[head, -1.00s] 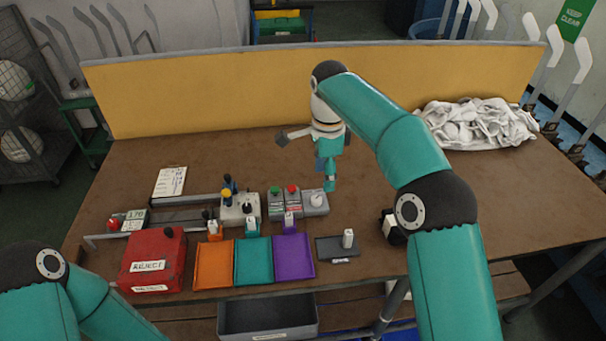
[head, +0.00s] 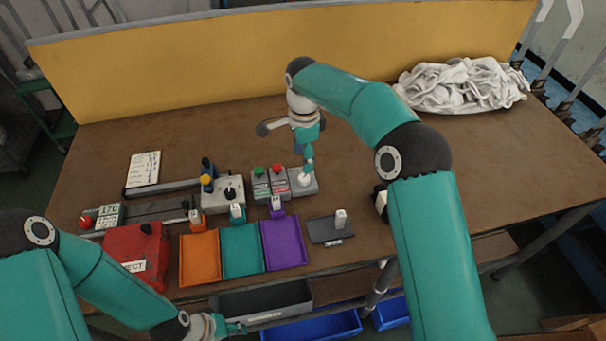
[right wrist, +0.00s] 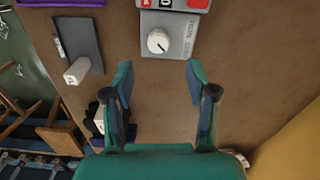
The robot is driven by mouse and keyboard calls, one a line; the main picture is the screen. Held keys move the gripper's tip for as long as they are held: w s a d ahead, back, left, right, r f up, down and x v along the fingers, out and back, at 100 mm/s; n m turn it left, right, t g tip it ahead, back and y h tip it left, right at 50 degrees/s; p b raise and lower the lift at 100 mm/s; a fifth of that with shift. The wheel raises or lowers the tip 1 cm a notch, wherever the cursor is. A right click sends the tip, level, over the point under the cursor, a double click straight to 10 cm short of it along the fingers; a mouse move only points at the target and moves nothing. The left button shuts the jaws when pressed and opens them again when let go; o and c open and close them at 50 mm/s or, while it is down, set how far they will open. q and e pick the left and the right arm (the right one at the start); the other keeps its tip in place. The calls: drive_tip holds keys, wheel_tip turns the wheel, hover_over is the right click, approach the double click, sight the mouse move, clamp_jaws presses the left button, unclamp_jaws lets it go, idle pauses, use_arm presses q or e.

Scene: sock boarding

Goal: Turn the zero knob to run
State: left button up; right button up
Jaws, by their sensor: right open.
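The zero knob (head: 304,180) is a round white dial on a small grey box (head: 312,190) at the right end of the row of control boxes. In the right wrist view the knob (right wrist: 158,41) shows a short dark mark on its face, and lettering too small to read sits beside it. My right gripper (head: 308,168) is at the knob in the head view. In the right wrist view its fingers (right wrist: 160,78) are open and empty, with the knob ahead, between their lines and not gripped. My left gripper (head: 238,328) is low at the table's front edge; its fingers are too small to judge.
Green and red button boxes (head: 269,183) stand just left of the knob box. Orange, teal and purple trays (head: 284,244) lie in front, beside a dark pad (head: 322,231) with a white peg. A white cloth heap (head: 460,86) lies at the back right. The right tabletop is mostly clear.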

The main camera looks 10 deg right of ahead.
sight(304, 177)
wheel_tip(304, 177, down, 7)
drive_tip(key=shift+f+p, duration=0.2)
drive_tip(key=shift+p, duration=0.2)
drive_tip(key=shift+c, duration=0.3)
clamp_jaws()
